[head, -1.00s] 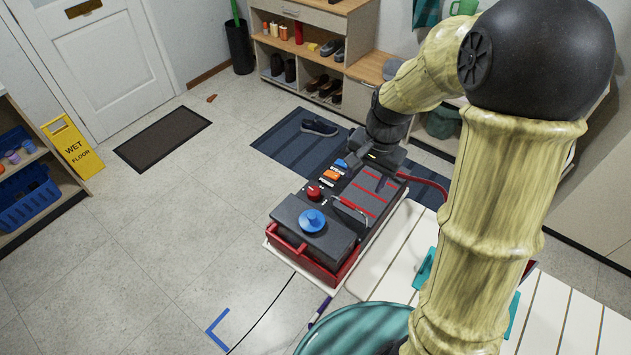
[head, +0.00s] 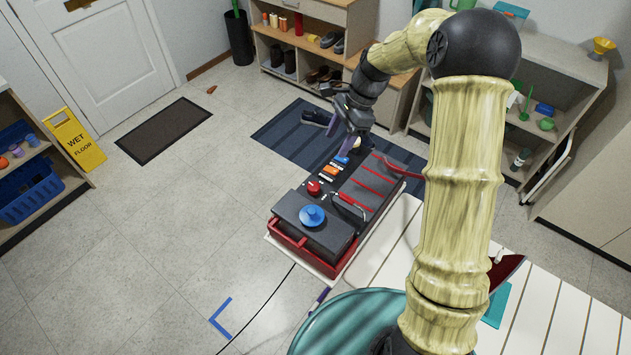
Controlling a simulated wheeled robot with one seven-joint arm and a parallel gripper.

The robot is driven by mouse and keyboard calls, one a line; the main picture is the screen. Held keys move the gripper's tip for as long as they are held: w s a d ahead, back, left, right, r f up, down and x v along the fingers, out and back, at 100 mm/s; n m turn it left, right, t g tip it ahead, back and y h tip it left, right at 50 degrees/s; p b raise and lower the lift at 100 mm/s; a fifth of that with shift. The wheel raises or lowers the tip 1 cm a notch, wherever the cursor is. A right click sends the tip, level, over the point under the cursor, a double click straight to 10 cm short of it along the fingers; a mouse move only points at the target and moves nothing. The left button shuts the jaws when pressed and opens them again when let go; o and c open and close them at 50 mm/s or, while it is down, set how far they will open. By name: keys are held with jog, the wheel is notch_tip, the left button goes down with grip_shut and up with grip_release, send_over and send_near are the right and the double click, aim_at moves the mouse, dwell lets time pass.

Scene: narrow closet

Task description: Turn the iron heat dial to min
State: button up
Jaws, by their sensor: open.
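A black-and-red ironing unit (head: 343,243) sits on the end of a white slatted board (head: 400,235). On its top are a round blue knob (head: 312,215) at the near end, a red knob (head: 314,188), and an orange control (head: 331,170) and a blue control (head: 341,159) toward the far end. A small pale round part (head: 357,143) shows at the far end beside my gripper. I cannot tell which of these is the heat dial, nor read its marks. My gripper (head: 340,142) is open and empty, with purplish fingers pointing down over the unit's far end. Contact is unclear.
A red hose (head: 400,172) runs from the unit's far right side. A teal round thing (head: 345,325) is at the near edge. A dark shoe (head: 316,117) lies on the striped mat (head: 280,135) behind.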

aim_at(314, 185)
jog(key=p+x, duration=0.4)
jog(key=x, duration=1.2)
jog(key=shift+a+f, duration=0.1)
jog(key=shift+f, duration=0.1)
jog(key=c, duration=1)
